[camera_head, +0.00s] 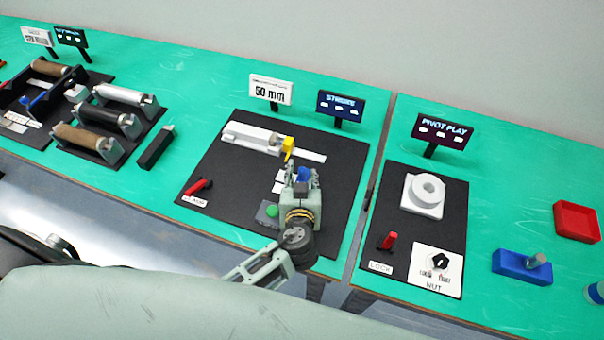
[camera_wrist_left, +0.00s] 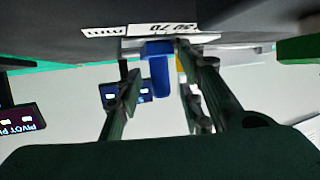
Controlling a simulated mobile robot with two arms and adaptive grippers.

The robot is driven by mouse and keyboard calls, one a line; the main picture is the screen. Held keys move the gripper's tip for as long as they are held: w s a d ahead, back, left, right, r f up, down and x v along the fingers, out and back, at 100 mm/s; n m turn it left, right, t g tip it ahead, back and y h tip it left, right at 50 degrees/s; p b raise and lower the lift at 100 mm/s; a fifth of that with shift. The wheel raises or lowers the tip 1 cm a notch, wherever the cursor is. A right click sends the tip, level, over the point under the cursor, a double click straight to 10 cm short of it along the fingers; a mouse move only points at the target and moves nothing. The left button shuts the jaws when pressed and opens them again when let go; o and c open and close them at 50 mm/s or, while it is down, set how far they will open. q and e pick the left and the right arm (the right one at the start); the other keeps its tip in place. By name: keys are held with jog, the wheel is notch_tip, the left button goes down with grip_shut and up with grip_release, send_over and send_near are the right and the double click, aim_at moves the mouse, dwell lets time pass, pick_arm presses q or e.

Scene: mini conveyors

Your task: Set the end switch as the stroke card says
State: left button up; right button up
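The stroke card (camera_head: 270,92) reads 50 mm and stands behind the black panel (camera_head: 235,180). A white rail (camera_head: 252,138) on the panel carries a yellow piece (camera_head: 288,146). A blue block (camera_head: 304,174) is in front of the rail by a white scale plate, partly hidden by my left gripper (camera_head: 302,184). In the left wrist view the blue block (camera_wrist_left: 158,70) lies between the spread fingers (camera_wrist_left: 160,82), with gaps at its sides; contact is not visible. The scale plate (camera_wrist_left: 160,29) shows upside-down numbers. My right gripper is out of view.
A red lever (camera_head: 199,187) and a green button (camera_head: 271,211) are on the same panel. A STROKE display (camera_head: 339,106) stands behind it. The PIVOT PLAY panel (camera_head: 390,205) is at right; a roller station (camera_head: 105,120) and a black block (camera_head: 156,148) are at left.

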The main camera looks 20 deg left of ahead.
pick_arm(q)
grip_shut()
dwell(0.4)
